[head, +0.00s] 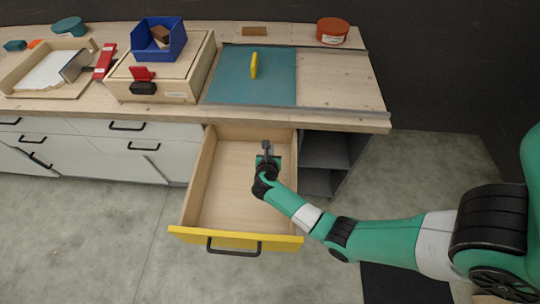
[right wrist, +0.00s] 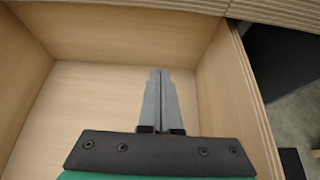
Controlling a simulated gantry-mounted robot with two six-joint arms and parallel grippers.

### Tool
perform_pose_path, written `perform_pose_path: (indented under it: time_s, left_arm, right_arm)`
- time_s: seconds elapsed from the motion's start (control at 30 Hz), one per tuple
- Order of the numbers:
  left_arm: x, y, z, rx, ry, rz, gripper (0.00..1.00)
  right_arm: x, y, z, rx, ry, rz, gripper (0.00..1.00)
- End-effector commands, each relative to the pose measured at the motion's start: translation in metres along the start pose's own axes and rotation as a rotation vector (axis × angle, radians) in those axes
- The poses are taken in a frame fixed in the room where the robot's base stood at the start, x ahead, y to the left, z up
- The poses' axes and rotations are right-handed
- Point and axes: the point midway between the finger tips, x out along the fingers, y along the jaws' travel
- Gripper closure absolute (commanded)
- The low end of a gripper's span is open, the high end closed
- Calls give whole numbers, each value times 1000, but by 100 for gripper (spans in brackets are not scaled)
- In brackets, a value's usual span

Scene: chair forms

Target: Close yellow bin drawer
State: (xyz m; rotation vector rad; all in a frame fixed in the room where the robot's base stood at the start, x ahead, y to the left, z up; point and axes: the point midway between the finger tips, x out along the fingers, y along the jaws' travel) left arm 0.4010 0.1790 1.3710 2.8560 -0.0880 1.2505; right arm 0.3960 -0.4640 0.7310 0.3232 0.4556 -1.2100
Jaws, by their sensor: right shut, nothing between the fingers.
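The yellow-fronted drawer (head: 236,237) is pulled far out from under the workbench in the head view, with a black bar handle (head: 234,247) on its front. Its wooden inside looks empty. My right gripper (head: 266,148) is over the right part of the open drawer, its fingers pointing toward the bench and away from the yellow front. In the right wrist view the fingers (right wrist: 160,75) are shut with nothing between them, and the drawer's wooden walls (right wrist: 120,37) surround them. I cannot tell whether the fingers touch the drawer. My left gripper is not in view.
On the bench (head: 335,85) are a blue bin (head: 158,40) on a wooden box, a teal mat (head: 225,85) with a yellow piece, and an orange-red tin (head: 332,30). White drawers (head: 90,150) stand left of the open one. An open dark shelf space (head: 325,150) is at its right.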

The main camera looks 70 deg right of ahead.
Motion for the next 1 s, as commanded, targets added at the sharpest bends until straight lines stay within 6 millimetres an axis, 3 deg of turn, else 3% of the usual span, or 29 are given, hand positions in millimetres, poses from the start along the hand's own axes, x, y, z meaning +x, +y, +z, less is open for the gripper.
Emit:
perform_pose_path:
  time_s: [0.03, 0.17, 0.3, 0.5, 0.87, 1.0]
  left_arm:
    - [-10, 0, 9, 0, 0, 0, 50]
    - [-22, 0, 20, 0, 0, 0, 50]
    - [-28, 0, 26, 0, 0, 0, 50]
    - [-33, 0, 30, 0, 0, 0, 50]
    - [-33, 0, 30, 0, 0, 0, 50]
    - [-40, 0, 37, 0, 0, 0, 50]
  right_arm:
    - [15, 0, -5, 2, 0, -2, 100]
    - [43, 0, -5, 2, -1, -1, 100]
    - [62, 0, 9, 4, -2, 1, 100]
    - [74, 1, 19, 2, -1, 2, 100]
    - [76, 1, 21, 1, -1, 2, 100]
    - [95, 1, 29, 2, -1, -1, 100]
